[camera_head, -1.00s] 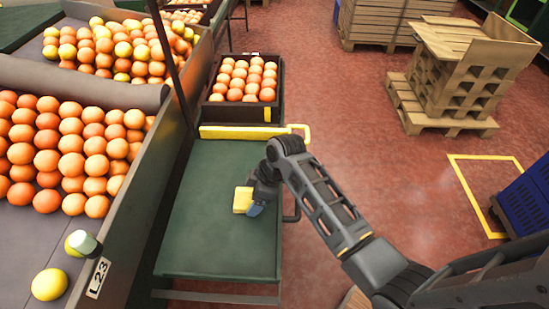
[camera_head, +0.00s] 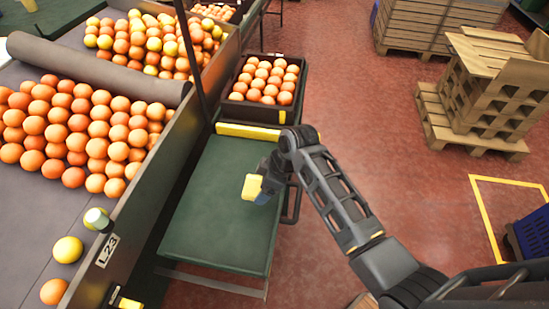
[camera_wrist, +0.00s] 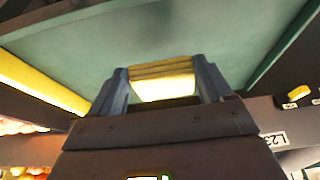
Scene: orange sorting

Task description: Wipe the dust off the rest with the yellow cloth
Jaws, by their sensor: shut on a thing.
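The rest is a flat green panel (camera_head: 215,225) beside the conveyor, and it also fills much of the wrist view (camera_wrist: 150,40). My gripper (camera_head: 262,190) is over its right part. It is shut on the yellow cloth (camera_head: 251,187), a folded block that shows between the two fingers in the wrist view (camera_wrist: 163,85). Whether the cloth touches the panel I cannot tell. A faint darker patch shows on the panel in the wrist view; whether it is dust or shadow I cannot tell.
A crate of oranges (camera_head: 257,112) stands beyond the panel, behind a yellow bar (camera_head: 247,131). The conveyor (camera_head: 40,205) with many oranges and a white-capped object (camera_head: 96,218) lies left. Pallets (camera_head: 480,105) and a blue crate (camera_head: 530,233) stand right on red floor.

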